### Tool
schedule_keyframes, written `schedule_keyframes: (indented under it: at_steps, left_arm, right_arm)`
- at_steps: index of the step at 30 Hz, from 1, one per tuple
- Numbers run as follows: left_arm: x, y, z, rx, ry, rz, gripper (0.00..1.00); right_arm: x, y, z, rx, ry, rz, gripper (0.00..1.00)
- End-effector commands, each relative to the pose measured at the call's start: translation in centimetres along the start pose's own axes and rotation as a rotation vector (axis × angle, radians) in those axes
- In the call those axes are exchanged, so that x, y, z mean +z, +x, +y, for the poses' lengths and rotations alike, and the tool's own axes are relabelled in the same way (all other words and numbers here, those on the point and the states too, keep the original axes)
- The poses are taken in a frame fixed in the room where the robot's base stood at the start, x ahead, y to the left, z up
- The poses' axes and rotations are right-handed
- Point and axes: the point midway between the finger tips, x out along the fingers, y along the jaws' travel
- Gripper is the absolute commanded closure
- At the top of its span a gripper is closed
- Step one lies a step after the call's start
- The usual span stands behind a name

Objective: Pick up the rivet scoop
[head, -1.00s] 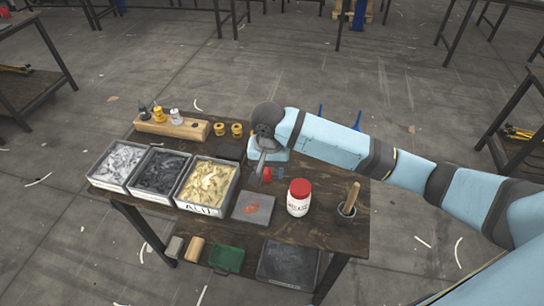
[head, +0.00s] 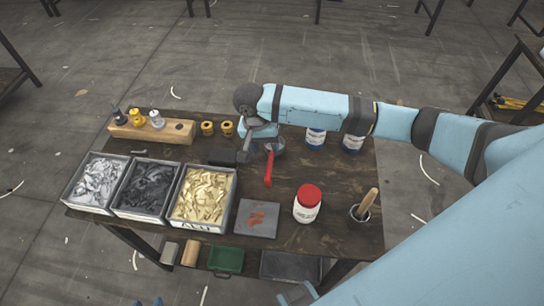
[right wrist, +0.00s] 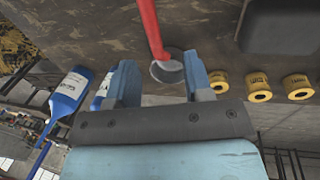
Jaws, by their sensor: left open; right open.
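The rivet scoop has a red handle (head: 268,170) and a round grey metal bowl, and it is on the table beside the block of bins. In the right wrist view the scoop's bowl (right wrist: 168,71) lies just ahead of my right gripper's fingers, with the red handle (right wrist: 150,28) running up and away. My right gripper (head: 260,142) is open and empty at the scoop's bowl end. Its blue fingers show in the right wrist view (right wrist: 158,70), one each side of the bowl. Whether they touch it I cannot tell. Two blue tips of my left gripper (head: 149,301) barely show at the bottom edge.
Bins of light (head: 97,180), dark (head: 150,187) and gold rivets (head: 203,195) stand at left. A red-lidded jar (head: 308,204), a grey pad (head: 257,218) and a cup with a wooden handle (head: 364,206) stand in front. Yellow rolls (head: 207,128) and blue bottles (head: 316,138) are behind.

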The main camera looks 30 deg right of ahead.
Motion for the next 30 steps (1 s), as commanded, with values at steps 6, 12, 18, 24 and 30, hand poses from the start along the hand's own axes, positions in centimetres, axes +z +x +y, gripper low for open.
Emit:
schedule_keyframes:
  at_steps: [6,12,18,24,30]
  left_arm:
    - [-0.7,0.1,-0.3,-0.005,0.002,0.013,0.57]
    - [-0.9,0.1,-0.3,-0.005,0.002,0.018,0.57]
    - [-0.9,0.1,-0.3,-0.005,0.002,0.017,0.57]
    - [-0.6,0.1,-0.3,-0.005,0.002,0.012,0.57]
    - [-0.4,0.1,-0.3,-0.005,0.001,0.008,0.57]
  right_arm:
    - [0.2,1.7,0.3,0.002,0.0,-0.001,0.54]
    - [0.6,4.7,0.5,0.001,0.0,-0.001,0.54]
    - [0.6,5.8,0.6,0.0,0.0,0.0,0.54]
    - [0.6,5.8,0.5,0.0,0.0,0.0,0.63]
    - [0.6,5.8,0.5,0.0,0.0,0.0,1.0]
